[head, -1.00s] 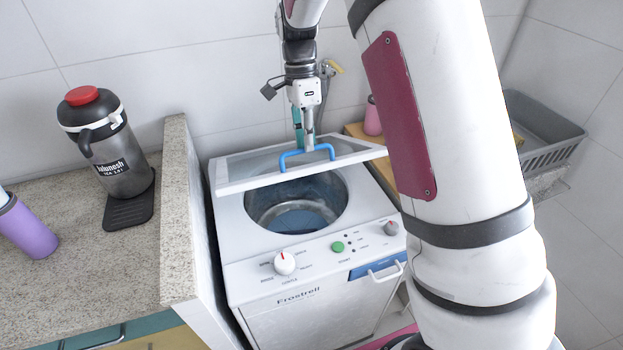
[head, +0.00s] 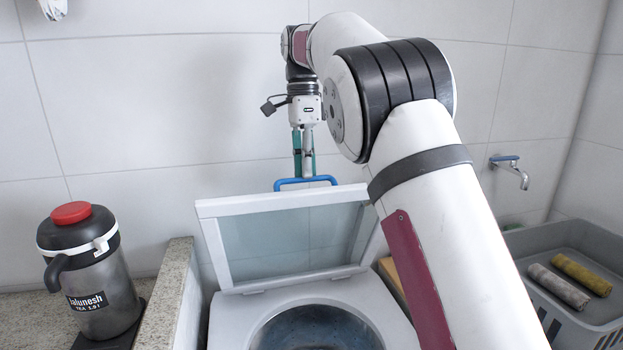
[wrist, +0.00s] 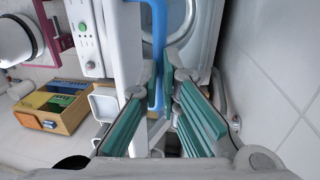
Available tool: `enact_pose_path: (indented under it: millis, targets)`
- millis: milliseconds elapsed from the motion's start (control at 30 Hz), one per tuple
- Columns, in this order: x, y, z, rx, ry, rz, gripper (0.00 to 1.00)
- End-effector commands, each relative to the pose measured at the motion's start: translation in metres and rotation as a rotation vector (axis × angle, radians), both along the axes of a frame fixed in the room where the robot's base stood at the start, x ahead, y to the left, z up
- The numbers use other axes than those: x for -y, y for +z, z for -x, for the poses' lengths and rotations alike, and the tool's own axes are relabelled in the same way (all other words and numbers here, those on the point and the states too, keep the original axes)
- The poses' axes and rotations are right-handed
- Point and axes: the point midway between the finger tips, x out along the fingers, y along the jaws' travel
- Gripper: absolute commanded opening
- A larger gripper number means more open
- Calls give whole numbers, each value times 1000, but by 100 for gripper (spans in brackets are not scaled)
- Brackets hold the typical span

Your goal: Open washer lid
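The washer (head: 228,318) stands at the lower middle of the head view, with its round tub opening uncovered. Its lid (head: 235,207), a white frame around a glassy panel, is tilted up steeply on the washer's rear side. The blue handle (head: 306,181) is on the lid's raised edge. My gripper (head: 304,173) points down at the handle, its teal fingers close together. In the wrist view, the handle (wrist: 158,40) passes between the fingertips (wrist: 160,80), which appear shut on it. The washer's front panel is out of the head view.
A dark jug with a red cap (head: 90,275) stands on the left counter (head: 170,290). A grey basin (head: 585,240) with rolled items and a tap (head: 512,170) are at right. The tiled wall is close behind the lid.

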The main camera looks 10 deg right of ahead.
Motion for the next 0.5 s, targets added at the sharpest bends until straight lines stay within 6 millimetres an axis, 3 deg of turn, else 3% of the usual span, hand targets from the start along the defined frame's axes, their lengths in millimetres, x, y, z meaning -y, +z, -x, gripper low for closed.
enact_pose_path:
  millis: [33,500]
  targets:
    - [-1,-31,-11,-29,3,3,0]
    - [-2,-28,-15,-29,6,3,0]
